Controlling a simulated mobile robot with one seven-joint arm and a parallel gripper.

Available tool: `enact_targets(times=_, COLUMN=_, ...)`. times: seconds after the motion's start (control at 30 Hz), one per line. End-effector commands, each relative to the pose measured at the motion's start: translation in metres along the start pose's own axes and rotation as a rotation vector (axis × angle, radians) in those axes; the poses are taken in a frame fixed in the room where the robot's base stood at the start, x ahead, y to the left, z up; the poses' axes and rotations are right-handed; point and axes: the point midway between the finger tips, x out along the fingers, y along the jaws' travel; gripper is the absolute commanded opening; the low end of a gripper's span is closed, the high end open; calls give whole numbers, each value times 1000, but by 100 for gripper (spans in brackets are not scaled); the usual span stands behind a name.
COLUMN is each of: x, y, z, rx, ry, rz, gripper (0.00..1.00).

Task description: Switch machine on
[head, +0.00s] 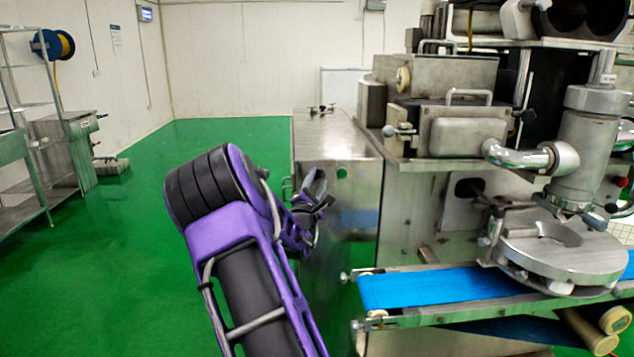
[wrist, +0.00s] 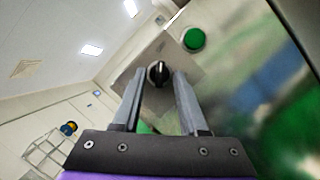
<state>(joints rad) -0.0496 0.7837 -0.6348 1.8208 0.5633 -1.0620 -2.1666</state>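The encrusting machine (head: 440,190) stands at the right in the head view, with a steel cabinet (head: 335,235) on its left side. A round green button (head: 342,172) is on the cabinet's face; it also shows in the wrist view (wrist: 194,39). A black rotary knob (wrist: 158,73) on a grey plate is near the button. My gripper (head: 318,188) is close to the cabinet. In the wrist view my gripper (wrist: 159,76) is open, with the knob appearing between its fingertips. I cannot tell whether the fingers touch it. The knob is not discernible in the head view.
A blue conveyor belt (head: 425,287) runs out at the machine's lower front, below and right of my gripper. Steel racks (head: 22,150) stand along the left wall. The green floor (head: 150,215) between is clear.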

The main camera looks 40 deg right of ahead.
Motion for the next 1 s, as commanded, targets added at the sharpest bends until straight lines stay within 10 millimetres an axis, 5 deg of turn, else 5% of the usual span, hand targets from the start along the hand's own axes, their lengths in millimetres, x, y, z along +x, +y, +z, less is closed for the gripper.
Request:
enact_targets(times=0.03, x=0, y=0, z=0, rx=0, ry=0, rz=0, gripper=35)
enact_targets(times=0.23, x=0, y=0, z=0, rx=0, ry=-1, rz=0, gripper=0)
enact_targets(times=1.0, x=0, y=4, z=1, rx=158, ry=-1, rz=-63, gripper=0)
